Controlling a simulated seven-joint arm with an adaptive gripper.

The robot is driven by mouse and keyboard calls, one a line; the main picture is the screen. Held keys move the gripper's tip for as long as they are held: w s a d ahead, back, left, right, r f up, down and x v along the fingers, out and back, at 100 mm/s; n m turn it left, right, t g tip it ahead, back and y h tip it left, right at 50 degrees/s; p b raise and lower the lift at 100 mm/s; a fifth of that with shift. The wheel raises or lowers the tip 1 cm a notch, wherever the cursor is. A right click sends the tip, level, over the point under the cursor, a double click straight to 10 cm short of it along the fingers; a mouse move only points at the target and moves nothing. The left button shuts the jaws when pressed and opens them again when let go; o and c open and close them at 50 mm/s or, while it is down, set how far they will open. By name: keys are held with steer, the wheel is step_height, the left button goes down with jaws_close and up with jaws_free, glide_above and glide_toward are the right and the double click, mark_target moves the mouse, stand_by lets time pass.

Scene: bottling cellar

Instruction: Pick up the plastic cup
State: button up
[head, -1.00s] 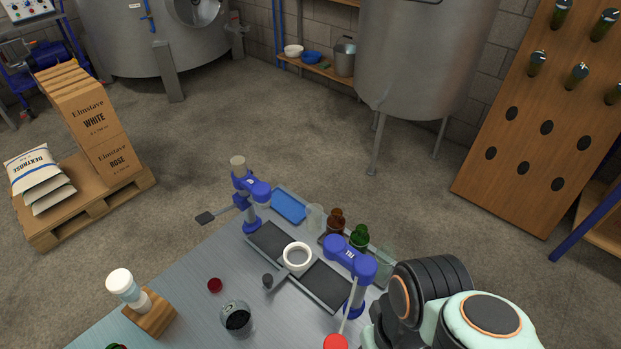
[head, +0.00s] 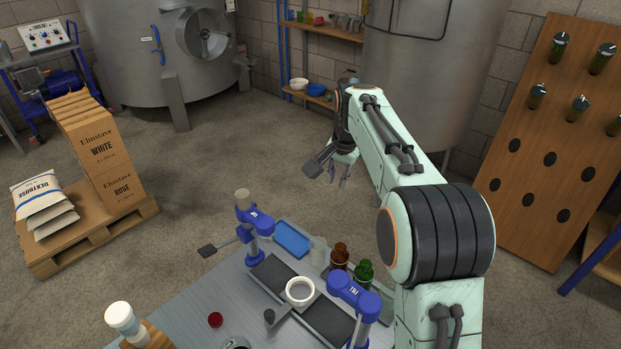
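A small clear, translucent vessel (head: 318,250) stands on the bench between the blue tray and the brown bottle; it looks like the plastic cup, though it is too small to be sure. My gripper (head: 339,178) hangs in the air beyond the far end of the bench, pointing down. Its fingers look apart with nothing between them. It is clear of the vessel, above and behind it in the picture.
A blue tray (head: 292,238), brown bottle (head: 340,258) and green bottle (head: 363,274) crowd around the vessel. Blue-clamped stands (head: 257,221) rise beside dark plates. A white ring-shaped piece (head: 300,291) sits in front. Open floor lies beyond the bench.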

steer(key=g, duration=0.1)
glide_above(324, 262)
steer(key=w, duration=0.3)
steer(key=s+x, duration=0.2)
steer(key=x, duration=0.9)
steer(key=s+f, duration=0.1)
steer(key=f, duration=0.4)
steer(key=f+g, duration=0.1)
steer(key=f, duration=0.4)
steer(key=s+f+g, duration=0.1)
steer(key=f, duration=0.5)
steer(key=shift+s+d+f, duration=0.1)
steer(key=shift+s+d, duration=0.2)
steer(key=shift+s, duration=0.05)
jaws_close()
